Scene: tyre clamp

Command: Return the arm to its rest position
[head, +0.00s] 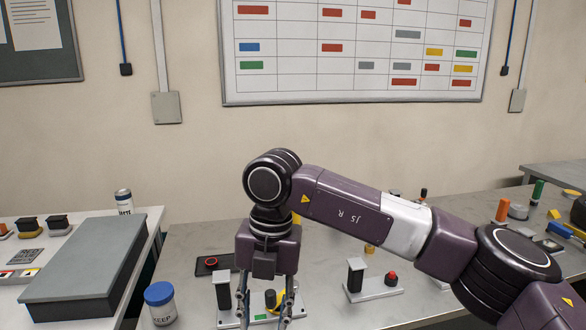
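My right arm comes in from the right, and its gripper (267,312) points down over the grey table. Its two fingers are spread apart, with no object visibly held between them. Behind and between the fingers is a fixture with a pale base (262,319), a black post (222,290) and a dark knob (270,299) with yellow beside it. The gripper partly hides this fixture, and I cannot tell whether the fingers touch it. A similar fixture with a black post and red button (391,278) stands to the right. My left gripper is not in view.
A blue-lidded jar (161,303) stands left of the gripper. A black tray with a red ring (212,263) lies behind it. A large grey box (86,274) sits on the left table. Orange and green cylinders (537,191) stand at the right. The air above the table's left part is clear.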

